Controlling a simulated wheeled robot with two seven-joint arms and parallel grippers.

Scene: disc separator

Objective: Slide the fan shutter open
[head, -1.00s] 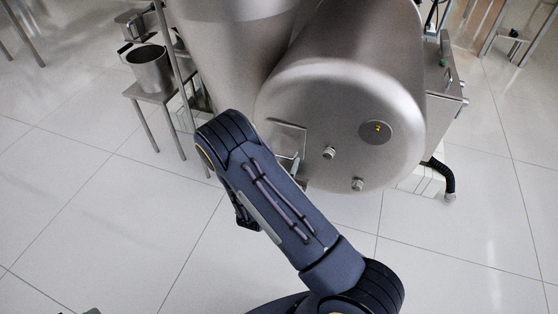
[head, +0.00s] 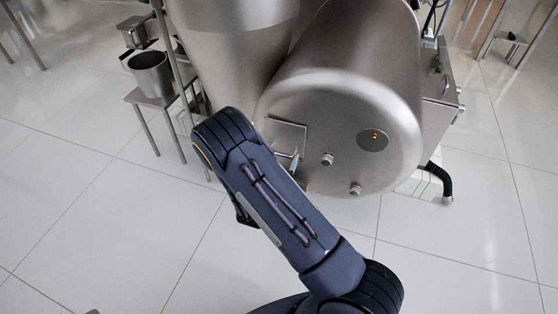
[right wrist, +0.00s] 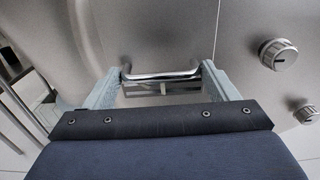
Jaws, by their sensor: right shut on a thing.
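The fan shutter (head: 287,132) is a flat metal plate on the rounded end of the steel machine drum, left of two small knobs. My right forearm covers its lower left part in the head view. In the right wrist view, the shutter's bar handle (right wrist: 160,75) lies between the two fingers of my right gripper (right wrist: 160,82), which is shut on it. A narrow opening with bars shows just below the handle there. In the head view only a sliver of the right gripper (head: 294,161) shows beside the forearm. My left gripper is not in view.
Two knobs (head: 327,160) (head: 356,190) and a round plate with a yellow mark (head: 374,139) sit right of the shutter. A pot (head: 150,76) stands on a small table at left. The floor in front is clear.

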